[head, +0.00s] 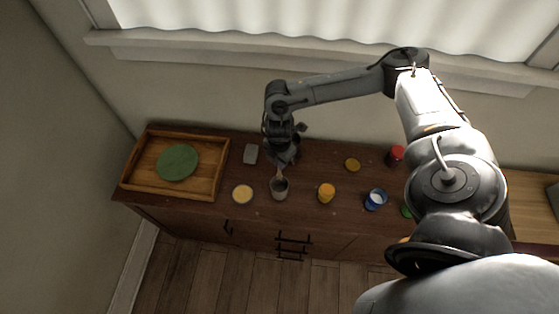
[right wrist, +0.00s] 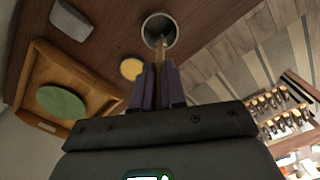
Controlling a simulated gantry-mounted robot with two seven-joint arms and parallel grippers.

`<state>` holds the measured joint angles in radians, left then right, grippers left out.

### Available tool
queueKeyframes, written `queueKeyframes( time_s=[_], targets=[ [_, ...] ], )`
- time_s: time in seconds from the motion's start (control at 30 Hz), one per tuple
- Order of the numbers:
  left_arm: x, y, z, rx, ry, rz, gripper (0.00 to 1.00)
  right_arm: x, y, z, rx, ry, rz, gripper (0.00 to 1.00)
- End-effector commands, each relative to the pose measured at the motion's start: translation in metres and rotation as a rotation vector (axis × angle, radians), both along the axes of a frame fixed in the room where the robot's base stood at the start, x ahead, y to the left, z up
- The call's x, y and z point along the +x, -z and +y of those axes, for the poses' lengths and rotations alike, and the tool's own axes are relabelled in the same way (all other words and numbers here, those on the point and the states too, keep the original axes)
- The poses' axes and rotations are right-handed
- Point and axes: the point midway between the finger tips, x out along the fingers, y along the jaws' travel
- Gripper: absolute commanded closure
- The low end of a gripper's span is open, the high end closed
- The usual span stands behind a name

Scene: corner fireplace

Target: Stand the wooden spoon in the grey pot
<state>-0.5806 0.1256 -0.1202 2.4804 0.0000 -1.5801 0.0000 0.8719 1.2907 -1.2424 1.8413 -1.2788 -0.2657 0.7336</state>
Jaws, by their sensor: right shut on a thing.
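The grey pot (head: 279,189) stands near the front edge of the dark wooden cabinet top, and its round mouth shows in the right wrist view (right wrist: 159,29). My right gripper (head: 282,160) is above and just behind the pot, shut on the wooden spoon (head: 280,175). In the right wrist view the spoon (right wrist: 160,52) runs from between the purple fingers (right wrist: 159,85) towards the pot, its far end overlapping the pot's mouth. I cannot tell how deep that end is. My left gripper is in neither view.
A wooden tray (head: 212,194) with a green disc (head: 178,162) is at the left. A yellow-topped round thing (head: 242,194) is left of the pot. A yellow jar (head: 326,193) and blue cup (head: 375,199) are to its right. A grey block (head: 250,154) lies behind.

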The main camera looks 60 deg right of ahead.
Motion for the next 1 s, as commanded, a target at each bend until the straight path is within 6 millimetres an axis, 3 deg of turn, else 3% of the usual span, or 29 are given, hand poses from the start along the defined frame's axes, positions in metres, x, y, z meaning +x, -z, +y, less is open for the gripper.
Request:
queueKeyframes(
  time_s=[0.3, 1.0],
  targets=[
    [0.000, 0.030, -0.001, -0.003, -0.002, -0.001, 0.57, 0.001, 0.029, 0.000, -0.001, 0.000, -0.002, 1.00],
    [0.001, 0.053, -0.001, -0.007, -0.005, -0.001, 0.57, 0.000, 0.081, 0.000, 0.000, 0.001, 0.001, 1.00]
  ],
)
